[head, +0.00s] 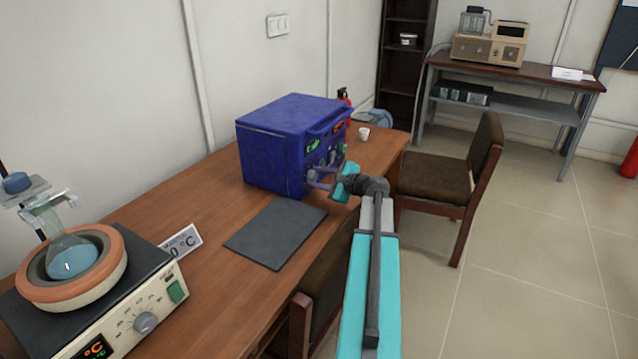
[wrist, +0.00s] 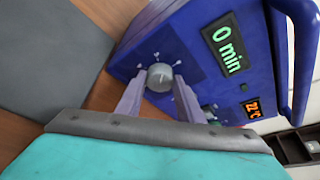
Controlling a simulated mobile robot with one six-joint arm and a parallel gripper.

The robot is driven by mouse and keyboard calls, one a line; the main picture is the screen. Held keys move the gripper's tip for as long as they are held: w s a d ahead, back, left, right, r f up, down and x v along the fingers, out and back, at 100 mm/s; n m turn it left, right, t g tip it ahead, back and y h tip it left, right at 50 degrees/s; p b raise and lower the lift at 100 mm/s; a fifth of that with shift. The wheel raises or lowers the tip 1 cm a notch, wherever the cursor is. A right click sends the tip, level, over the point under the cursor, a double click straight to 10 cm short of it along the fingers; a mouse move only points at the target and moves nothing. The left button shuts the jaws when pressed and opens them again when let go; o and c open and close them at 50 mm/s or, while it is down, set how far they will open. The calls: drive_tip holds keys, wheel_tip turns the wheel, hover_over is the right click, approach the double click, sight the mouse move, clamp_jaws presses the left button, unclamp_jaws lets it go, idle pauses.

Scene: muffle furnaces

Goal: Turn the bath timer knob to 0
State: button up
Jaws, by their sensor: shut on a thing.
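The blue box-shaped bath unit (head: 270,150) stands on the wooden desk with its control panel facing my arm. In the wrist view, a grey round timer knob (wrist: 160,77) sits on the blue panel, beside a green display (wrist: 228,50) that reads 0 min. My gripper (wrist: 158,84) is at this knob, one finger on each side, shut on it. In the head view my gripper (head: 314,180) reaches the lower front of the unit, and the knob itself is hard to make out there.
A second display (wrist: 251,107) reads about 22 °C. A dark mat (head: 275,233) lies on the desk. A heating bath with a flask (head: 70,262) stands at the lower left. A chair (head: 450,175) stands right of my arm. A white cup (head: 364,134) is behind the unit.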

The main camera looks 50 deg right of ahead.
idle(0.4)
drive_tip(key=o, duration=1.1)
drive_tip(key=shift+r, duration=0.1)
